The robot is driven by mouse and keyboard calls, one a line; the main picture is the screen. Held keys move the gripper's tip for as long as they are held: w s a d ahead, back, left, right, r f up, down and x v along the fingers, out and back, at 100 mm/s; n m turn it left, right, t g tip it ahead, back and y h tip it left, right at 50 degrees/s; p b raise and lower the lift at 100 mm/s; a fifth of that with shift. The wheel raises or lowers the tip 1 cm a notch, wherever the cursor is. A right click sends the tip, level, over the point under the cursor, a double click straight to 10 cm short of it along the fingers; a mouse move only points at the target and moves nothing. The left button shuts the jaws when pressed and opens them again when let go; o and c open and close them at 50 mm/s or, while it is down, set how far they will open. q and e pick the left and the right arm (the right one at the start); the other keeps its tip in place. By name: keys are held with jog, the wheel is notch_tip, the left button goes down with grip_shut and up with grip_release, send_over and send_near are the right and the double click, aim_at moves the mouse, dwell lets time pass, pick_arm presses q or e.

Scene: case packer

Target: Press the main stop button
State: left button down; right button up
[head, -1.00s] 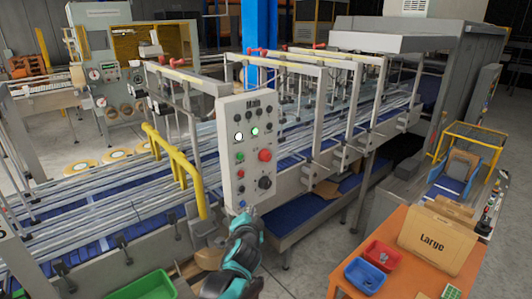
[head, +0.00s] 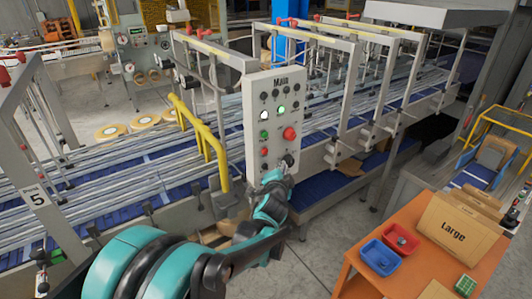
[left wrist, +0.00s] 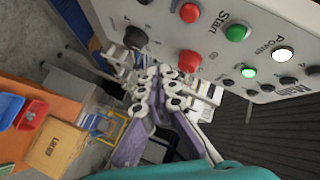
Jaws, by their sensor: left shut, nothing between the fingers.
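A light grey control panel (head: 262,108) marked "Main" stands upright at the conveyor. It carries a large red mushroom button (head: 289,133), a small red button (head: 264,152) and a small green button (head: 264,134). In the left wrist view the large red button (left wrist: 189,61), small red button (left wrist: 190,12) and green button (left wrist: 236,33) show close up. The small red button's label is unreadable. My left gripper (head: 277,178) is shut and empty at the panel's lower edge, near the black knob (left wrist: 135,37). The wrist view shows its fingers (left wrist: 160,83) below the large red button. My right gripper is out of view.
A yellow rail (head: 205,135) stands left of the panel. The conveyor (head: 130,175) runs behind it. An orange table (head: 415,220) with a red bin (head: 401,239), a blue bin (head: 380,257) and a "Large" box (head: 455,232) is at the right.

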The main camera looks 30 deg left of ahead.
aim_at(265, 151)
pick_arm(q)
jog(key=w+a, duration=0.2)
jog(key=a, duration=0.4)
jog(key=shift+w+a, duration=0.15)
jog(key=shift+w, duration=0.15)
dwell(1.2)
jog(key=shift+w+a+b, duration=0.15)
jog(key=shift+a+b, duration=0.2)
jog(key=shift+a, duration=0.05)
jog(key=shift+w+a, duration=0.2)
jog(key=shift+a, duration=0.25)
dwell(0.6)
jog(key=shift+d, duration=0.1)
jog(key=shift+s+d, duration=0.4)
jog(key=shift+d, duration=0.35)
